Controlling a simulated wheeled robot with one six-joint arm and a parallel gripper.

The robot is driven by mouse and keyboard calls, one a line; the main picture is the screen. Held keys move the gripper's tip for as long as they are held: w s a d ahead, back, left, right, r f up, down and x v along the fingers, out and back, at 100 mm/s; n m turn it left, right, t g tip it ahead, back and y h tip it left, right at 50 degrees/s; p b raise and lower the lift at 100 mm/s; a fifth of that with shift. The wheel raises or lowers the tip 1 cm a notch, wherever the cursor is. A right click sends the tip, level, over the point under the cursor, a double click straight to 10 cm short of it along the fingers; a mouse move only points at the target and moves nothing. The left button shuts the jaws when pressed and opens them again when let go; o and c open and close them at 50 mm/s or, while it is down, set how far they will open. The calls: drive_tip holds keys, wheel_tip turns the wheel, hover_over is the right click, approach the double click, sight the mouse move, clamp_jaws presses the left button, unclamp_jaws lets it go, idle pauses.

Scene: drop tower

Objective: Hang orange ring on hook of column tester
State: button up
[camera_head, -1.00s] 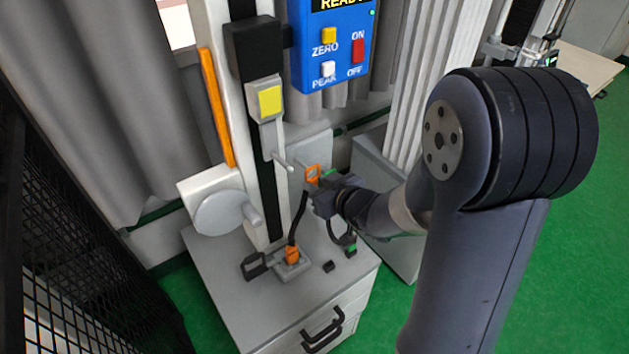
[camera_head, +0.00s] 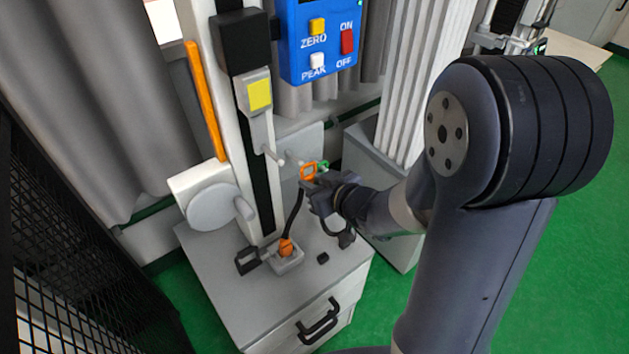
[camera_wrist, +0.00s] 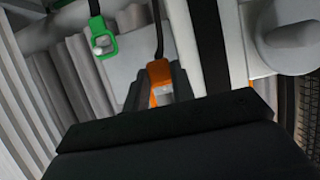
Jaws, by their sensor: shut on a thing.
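My gripper (camera_head: 313,187) is shut on the orange ring (camera_head: 308,172), which stands up from the fingertips. A black strap runs from the ring down to an orange fitting (camera_head: 286,247) on the tester's base. The hook of the column tester, a thin grey peg (camera_head: 275,156), sticks out below the yellow-faced block (camera_head: 259,95). The ring is right of the peg tip and slightly lower in the picture, apart from it. In the wrist view, an orange piece (camera_wrist: 159,71) on a black strap shows beyond the dark gripper body; its lower part is hidden.
A green ring (camera_head: 323,167) is just behind the orange one; it also shows in the wrist view (camera_wrist: 102,38). A blue control box (camera_head: 318,40) is above. A round grey knob (camera_head: 213,207) is at left. A black mesh fence (camera_head: 60,240) stands at far left.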

drive_tip(key=s+a+r+p, duration=0.2)
drive_tip(key=s+a+r, duration=0.1)
drive_tip(key=s+r, duration=0.7)
drive_tip(key=r+b+x, duration=0.1)
drive_tip(key=b+x, duration=0.2)
drive_tip(key=x, duration=0.3)
drive_tip(key=shift+w+a, duration=0.2)
drive_tip(key=shift+a, duration=0.05)
idle(0.4)
drive_tip(key=shift+w, duration=0.1)
idle(0.6)
idle(0.4)
drive_tip(key=o, duration=0.7)
